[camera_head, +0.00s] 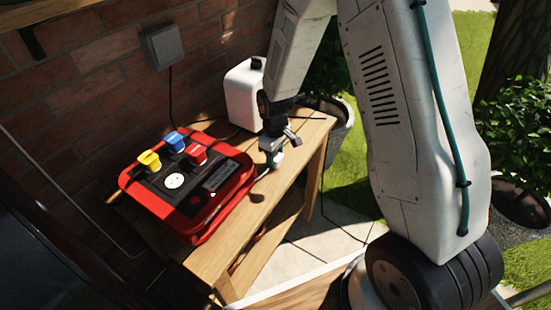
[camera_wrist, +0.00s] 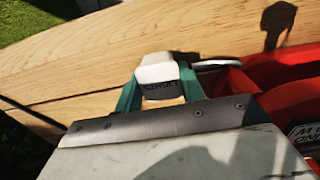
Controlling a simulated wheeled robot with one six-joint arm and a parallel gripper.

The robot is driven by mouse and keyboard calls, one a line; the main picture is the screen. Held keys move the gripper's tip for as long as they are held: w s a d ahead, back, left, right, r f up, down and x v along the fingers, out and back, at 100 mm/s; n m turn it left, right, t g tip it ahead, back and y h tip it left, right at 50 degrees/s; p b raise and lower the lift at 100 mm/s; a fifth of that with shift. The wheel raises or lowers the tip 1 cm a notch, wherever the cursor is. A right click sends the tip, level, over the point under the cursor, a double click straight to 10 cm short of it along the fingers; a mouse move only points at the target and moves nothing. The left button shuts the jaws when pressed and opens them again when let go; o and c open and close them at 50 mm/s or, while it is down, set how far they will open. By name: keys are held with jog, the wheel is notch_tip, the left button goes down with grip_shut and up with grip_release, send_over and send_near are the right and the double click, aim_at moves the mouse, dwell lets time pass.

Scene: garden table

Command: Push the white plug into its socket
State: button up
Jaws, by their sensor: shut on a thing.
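The white plug (camera_wrist: 158,68) sits between the teal fingers of my gripper (camera_wrist: 159,88) in the wrist view, which is shut on it. Dark lettering shows on the plug's side. In the head view my gripper (camera_head: 272,155) is over the table, to the right of the red box and apart from it; the plug is hard to make out there. The red box (camera_head: 240,188) has a dark top panel with a round white socket (camera_head: 174,181) near its front, its face free. Yellow (camera_head: 149,160), blue (camera_head: 175,141) and red (camera_head: 196,154) plugs stand upright on the panel.
The wooden table (camera_head: 234,243) stands against a brick wall. A white canister (camera_head: 243,96) is behind my gripper. A grey wall box (camera_head: 162,46) has a dark cable hanging down. Bare tabletop lies around my gripper.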

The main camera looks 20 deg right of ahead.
aim_at(276, 157)
jog(key=shift+r, duration=0.55)
jog(key=r, duration=0.1)
jog(key=s+r, duration=0.1)
jog(key=shift+a+r, duration=0.1)
jog(key=shift+r, duration=0.25)
jog(key=s+a+r, duration=0.1)
jog(key=s+a, duration=0.1)
jog(key=s, duration=1.2)
jog(key=shift+s+a+r, duration=0.15)
jog(key=shift+s+a, duration=0.2)
jog(key=shift+a, duration=0.05)
